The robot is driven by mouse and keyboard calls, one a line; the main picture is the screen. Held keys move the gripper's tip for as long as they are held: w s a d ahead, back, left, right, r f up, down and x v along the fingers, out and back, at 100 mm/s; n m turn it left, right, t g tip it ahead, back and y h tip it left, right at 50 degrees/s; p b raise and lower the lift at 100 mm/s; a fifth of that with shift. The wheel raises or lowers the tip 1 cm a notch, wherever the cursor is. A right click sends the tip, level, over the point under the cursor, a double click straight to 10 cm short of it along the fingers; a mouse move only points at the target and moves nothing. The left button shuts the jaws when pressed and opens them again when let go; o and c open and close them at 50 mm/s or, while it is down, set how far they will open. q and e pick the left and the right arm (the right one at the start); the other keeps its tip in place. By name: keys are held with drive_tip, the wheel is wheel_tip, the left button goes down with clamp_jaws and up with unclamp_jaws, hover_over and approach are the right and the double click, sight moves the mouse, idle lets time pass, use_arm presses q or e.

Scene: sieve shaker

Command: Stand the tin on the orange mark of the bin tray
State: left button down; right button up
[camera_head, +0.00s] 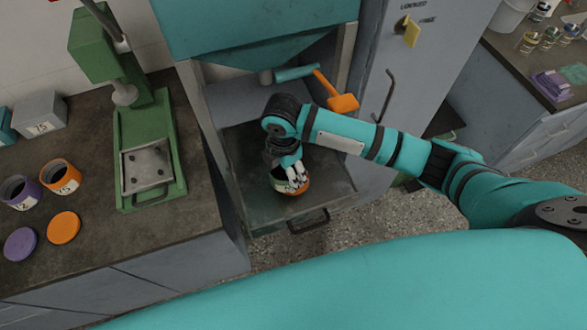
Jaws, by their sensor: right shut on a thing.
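My right gripper (293,180) reaches down over the bin tray (330,177), a dark pulled-out tray with a front handle below the teal bin. It is shut on a tin (278,184), whose side shows pale and greenish beside the fingers. Orange shows at the tin's lower right; I cannot tell whether it belongs to the tin or to the tray's mark. The tin looks upright and low over or on the tray; contact with the floor is hidden. My left gripper is not in view.
On the left counter stand a purple tin (24,194) and an orange tin (61,178), with a purple lid (20,244) and an orange lid (63,228) lying nearby. A green press (145,150) stands beside the tray.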

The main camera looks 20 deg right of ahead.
drive_tip(key=shift+w+d, duration=0.3)
drive_tip(key=shift+d, duration=0.35)
drive_tip(key=shift+w+d, duration=0.2)
drive_tip(key=shift+d, duration=0.35)
drive_tip(key=shift+f+p, duration=0.5)
drive_tip(key=shift+f, duration=1.4)
drive_tip(key=o, duration=1.3)
drive_tip(key=shift+f, duration=0.1)
wheel_tip(320, 180, up, 12)
drive_tip(key=shift+r, duration=0.15)
